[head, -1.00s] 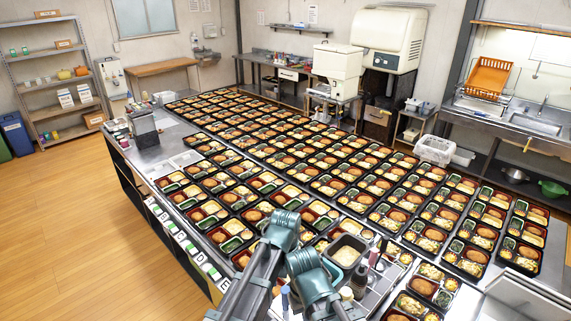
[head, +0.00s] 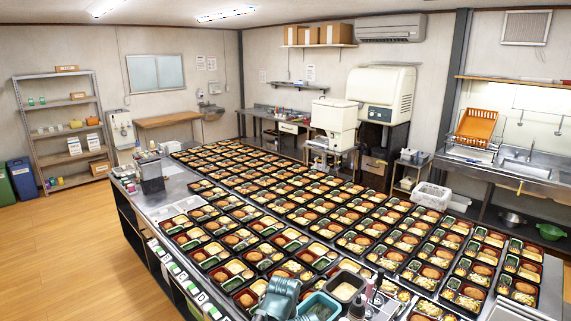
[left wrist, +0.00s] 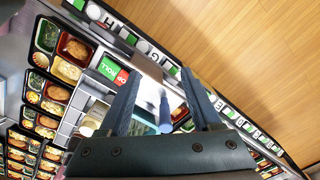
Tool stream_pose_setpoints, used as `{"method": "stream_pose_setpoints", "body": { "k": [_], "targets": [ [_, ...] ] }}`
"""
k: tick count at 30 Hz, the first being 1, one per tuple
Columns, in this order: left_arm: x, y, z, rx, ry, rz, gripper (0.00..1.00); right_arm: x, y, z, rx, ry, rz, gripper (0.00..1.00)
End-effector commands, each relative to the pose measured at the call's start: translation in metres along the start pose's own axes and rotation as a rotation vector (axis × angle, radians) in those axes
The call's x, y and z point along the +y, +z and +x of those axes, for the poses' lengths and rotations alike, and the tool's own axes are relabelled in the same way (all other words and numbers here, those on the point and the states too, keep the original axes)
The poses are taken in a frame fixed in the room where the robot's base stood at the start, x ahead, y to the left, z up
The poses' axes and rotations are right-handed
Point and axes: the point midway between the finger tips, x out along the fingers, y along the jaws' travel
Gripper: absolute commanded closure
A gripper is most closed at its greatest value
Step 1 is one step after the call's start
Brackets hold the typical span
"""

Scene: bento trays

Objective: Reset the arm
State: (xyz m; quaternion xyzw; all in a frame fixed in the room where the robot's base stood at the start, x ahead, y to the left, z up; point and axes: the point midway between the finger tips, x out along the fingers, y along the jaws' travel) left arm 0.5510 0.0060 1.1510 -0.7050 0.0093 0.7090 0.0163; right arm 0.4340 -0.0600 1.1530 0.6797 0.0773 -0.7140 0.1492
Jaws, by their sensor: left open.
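My left gripper (left wrist: 160,78) is open in the left wrist view, its two dark fingers spread over the counter edge. A blue-handled tool (left wrist: 165,112) shows in the gap between the fingers, with no finger visibly closed on it. Teal links of my arm (head: 278,298) rise at the bottom of the head view. The gripper itself cannot be made out there. My right gripper is in neither view.
Rows of filled bento trays (head: 300,192) cover the long counter. A metal container (head: 347,288) and dark bottles (head: 357,303) stand close to my arm. Lettered labels (head: 176,270) line the counter's left edge. The wooden floor (head: 75,245) at left is clear.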

Motion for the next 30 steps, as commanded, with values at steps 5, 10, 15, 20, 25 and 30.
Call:
{"method": "stream_pose_setpoints", "body": {
  "k": [5,10,15,20,25,30],
  "targets": [
    [-0.006,0.016,0.024,-0.002,-0.009,0.032,0.35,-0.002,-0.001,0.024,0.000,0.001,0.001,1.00],
    [-0.014,0.035,0.052,-0.004,-0.023,0.079,0.35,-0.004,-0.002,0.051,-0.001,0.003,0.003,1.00],
    [-0.024,0.062,0.091,-0.009,-0.040,0.145,0.35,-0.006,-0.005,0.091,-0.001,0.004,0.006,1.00],
    [-0.037,0.092,0.132,-0.016,-0.061,0.220,0.35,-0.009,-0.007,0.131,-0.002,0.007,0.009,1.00],
    [-0.045,0.113,0.151,-0.031,-0.084,0.277,0.35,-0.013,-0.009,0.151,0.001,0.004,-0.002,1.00],
    [-0.048,0.119,0.154,-0.041,-0.094,0.296,0.35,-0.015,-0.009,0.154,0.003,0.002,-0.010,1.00]
  ]
}}
